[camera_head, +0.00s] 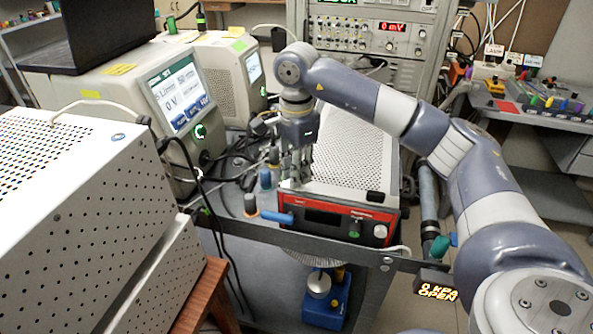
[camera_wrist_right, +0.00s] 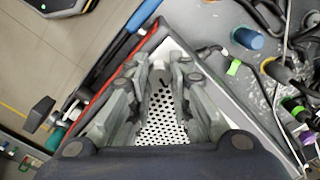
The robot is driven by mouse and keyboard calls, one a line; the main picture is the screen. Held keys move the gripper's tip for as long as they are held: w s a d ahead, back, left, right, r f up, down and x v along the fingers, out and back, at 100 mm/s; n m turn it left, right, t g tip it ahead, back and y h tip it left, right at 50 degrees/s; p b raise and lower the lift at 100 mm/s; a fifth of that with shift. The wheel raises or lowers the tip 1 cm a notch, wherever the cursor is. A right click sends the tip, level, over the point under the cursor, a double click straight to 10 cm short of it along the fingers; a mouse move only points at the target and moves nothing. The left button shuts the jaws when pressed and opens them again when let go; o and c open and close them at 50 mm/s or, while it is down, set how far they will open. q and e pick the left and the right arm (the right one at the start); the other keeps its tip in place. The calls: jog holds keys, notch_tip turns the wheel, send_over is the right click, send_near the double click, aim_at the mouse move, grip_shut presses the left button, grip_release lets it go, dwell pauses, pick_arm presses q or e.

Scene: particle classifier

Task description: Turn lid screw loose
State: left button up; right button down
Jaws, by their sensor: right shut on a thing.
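A device with a red-edged front (camera_head: 330,220) and a white perforated lid (camera_head: 352,158) stands on the cart. My right gripper (camera_head: 298,174) points down at the left front corner of this lid. In the right wrist view its fingers (camera_wrist_right: 156,68) close in from both sides on a small grey cylinder, which looks like the lid screw (camera_wrist_right: 158,75). The perforated lid (camera_wrist_right: 160,120) shows between the fingers. In the head view the fingers hide the screw, so its thread and any gap under it cannot be seen. My left gripper is not in view.
A blue-handled valve (camera_head: 277,216) and an orange-topped knob (camera_head: 250,205) sit left of the device front. Cables (camera_head: 228,165) lie on the cart beside it. A large perforated box (camera_head: 90,215) fills the left. A display reading "0 kPa OPEN" (camera_head: 438,290) hangs at the cart's right front.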

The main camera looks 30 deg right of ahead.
jog(key=shift+n, duration=0.9)
jog(key=c, duration=1.4)
grip_release()
notch_tip(320, 180, up, 12)
jog(key=shift+r, duration=0.1)
